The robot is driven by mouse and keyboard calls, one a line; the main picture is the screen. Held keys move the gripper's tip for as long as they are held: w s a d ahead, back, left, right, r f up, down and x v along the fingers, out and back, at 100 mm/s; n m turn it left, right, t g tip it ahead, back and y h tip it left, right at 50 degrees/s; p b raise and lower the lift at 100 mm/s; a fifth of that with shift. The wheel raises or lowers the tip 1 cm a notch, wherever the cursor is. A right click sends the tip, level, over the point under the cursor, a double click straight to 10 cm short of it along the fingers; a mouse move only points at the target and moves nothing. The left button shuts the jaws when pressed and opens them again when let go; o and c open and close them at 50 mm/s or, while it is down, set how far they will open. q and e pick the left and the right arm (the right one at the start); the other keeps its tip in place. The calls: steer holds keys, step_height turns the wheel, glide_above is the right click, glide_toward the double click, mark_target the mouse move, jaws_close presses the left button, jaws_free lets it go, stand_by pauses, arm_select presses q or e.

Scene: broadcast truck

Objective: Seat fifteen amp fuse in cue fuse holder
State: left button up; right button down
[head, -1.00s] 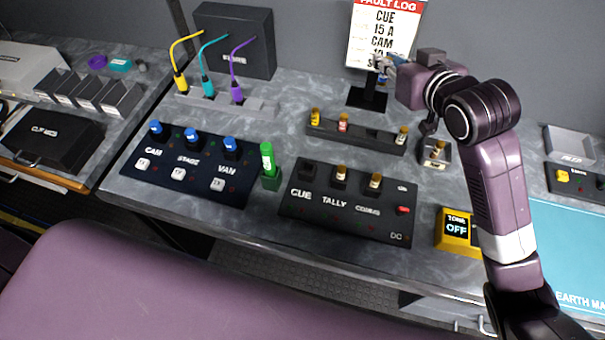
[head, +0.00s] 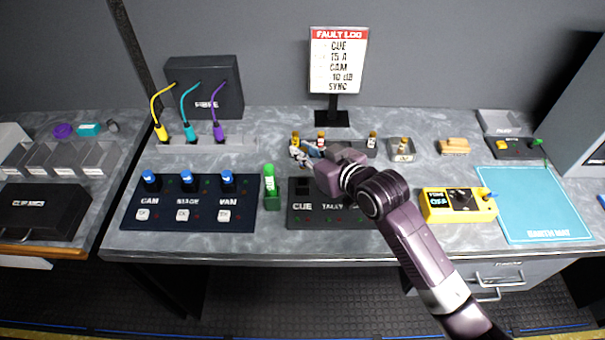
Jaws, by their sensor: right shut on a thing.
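The dark fuse panel (head: 296,220) lies in front of the rack, labelled CUE and TALLY; my right arm covers its right part. The cue fuse holder (head: 303,185) is a dark block with no fuse visible in it. My right gripper (head: 301,155) is shut on a small fuse, mostly hidden by the fingers, its rating unreadable. The gripper is above and behind the cue holder, in front of the fuse rack (head: 345,146). A yellow fuse (head: 296,137), a red fuse (head: 320,138) and a pale fuse (head: 371,139) stand in the rack. My left gripper is out of view.
A green capped tool (head: 270,180) stands left of the panel, beside the blue-knobbed unit (head: 190,203). A yellow tone box (head: 458,205) is right of the panel. A small tray (head: 401,156) holds a fuse. The fault log sign (head: 338,60) stands behind.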

mark_target(304, 166)
step_height(304, 166, down, 5)
steer(key=shift+s+a+r, duration=0.1)
steer(key=shift+r, duration=0.05)
step_height(304, 166, down, 3)
steer(key=shift+r+p, duration=0.15)
steer(key=shift+p, duration=0.15)
steer(key=shift+f, duration=0.85)
steer(key=c, duration=2)
jaws_free()
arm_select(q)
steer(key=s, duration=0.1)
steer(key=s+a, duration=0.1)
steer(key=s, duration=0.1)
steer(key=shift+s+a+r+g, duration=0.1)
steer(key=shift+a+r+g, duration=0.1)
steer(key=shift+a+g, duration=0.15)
arm_select(e)
steer(key=shift+o, duration=0.5)
steer(key=shift+r, duration=0.2)
arm_select(q)
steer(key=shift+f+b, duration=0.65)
steer(key=shift+b, duration=0.05)
arm_select(e)
steer(key=v, duration=1.2)
